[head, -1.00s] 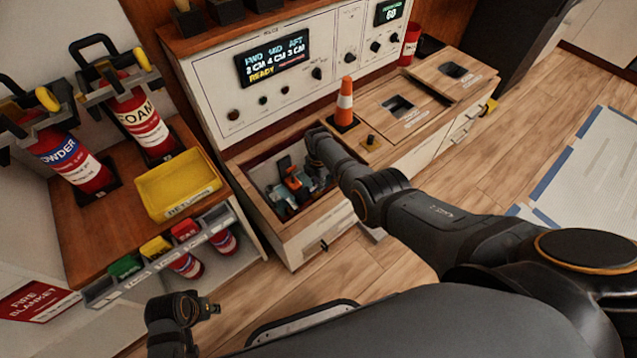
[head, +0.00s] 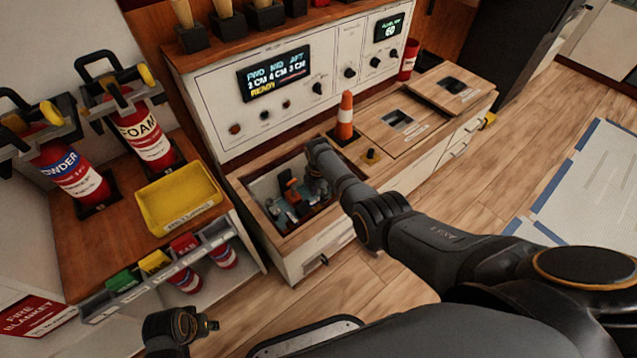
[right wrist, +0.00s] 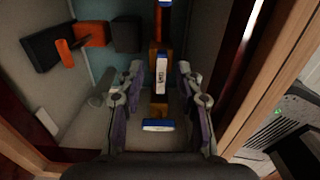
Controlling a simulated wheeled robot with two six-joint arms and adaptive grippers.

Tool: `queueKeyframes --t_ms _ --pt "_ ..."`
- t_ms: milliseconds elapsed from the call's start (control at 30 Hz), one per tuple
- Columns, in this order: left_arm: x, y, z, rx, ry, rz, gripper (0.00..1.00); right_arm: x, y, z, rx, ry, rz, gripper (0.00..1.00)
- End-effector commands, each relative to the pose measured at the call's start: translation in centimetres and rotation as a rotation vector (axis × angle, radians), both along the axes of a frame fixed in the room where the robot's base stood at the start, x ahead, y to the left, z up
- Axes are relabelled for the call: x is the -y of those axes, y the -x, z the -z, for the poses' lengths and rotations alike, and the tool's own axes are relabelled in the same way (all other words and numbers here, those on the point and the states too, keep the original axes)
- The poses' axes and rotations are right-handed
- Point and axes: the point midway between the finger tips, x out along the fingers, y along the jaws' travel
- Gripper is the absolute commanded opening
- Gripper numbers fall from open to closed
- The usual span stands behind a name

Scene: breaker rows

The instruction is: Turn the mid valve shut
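An open bay (head: 262,188) in the white console holds small valve parts, including an orange and dark one (head: 290,190). My right gripper (head: 318,190) reaches down into the bay. In the right wrist view its two fingers (right wrist: 160,88) are apart, one on each side of a brown-orange fitting (right wrist: 158,103) with a white, blue-edged tag; I cannot read the tag or tell whether the fingers touch. An orange lever on a dark block (right wrist: 65,50) sits to the left. I cannot tell which valve is the mid one. My left gripper (head: 211,325) is low at the left, away from the bay.
The console display (head: 274,74) reads FWD, MID, AFT with 2, 4, 3 CM and READY. An orange cone (head: 345,118) stands right of the bay. A yellow tray (head: 180,197) and extinguishers (head: 145,135) are left. The bay's wooden rim is close around my right gripper.

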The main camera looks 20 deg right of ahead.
Motion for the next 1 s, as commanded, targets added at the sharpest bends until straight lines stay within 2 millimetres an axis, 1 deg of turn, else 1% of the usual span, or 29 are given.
queueKeyframes --t_ms 133,267,300,400,500,667,1000 --pt "0.0 0.0 0.0 0.001 0.001 0.000 0.35 0.0 0.1 -2.3 0.005 -0.001 0.000 0.36" --pt "0.0 0.0 0.0 0.001 0.001 0.000 0.35 0.0 0.1 -5.3 0.005 -0.001 -0.001 0.36" --pt "0.0 0.0 0.0 0.001 0.001 0.000 0.35 -0.1 0.0 -6.3 0.005 -0.001 -0.001 0.36" --pt "0.0 0.0 0.0 0.002 0.001 0.000 0.35 -0.1 0.1 -8.3 0.003 -0.001 -0.001 0.36" --pt "0.0 0.0 0.0 0.002 0.001 0.000 0.35 -0.1 0.1 -9.7 0.002 -0.001 -0.001 0.36" --pt "0.1 0.0 0.0 0.002 0.001 -0.001 0.35 0.0 0.1 -10.6 0.001 0.000 -0.001 0.36" --pt "0.1 0.0 0.0 0.002 0.001 -0.001 0.35 0.0 0.1 -10.6 0.000 -0.001 -0.001 0.36"
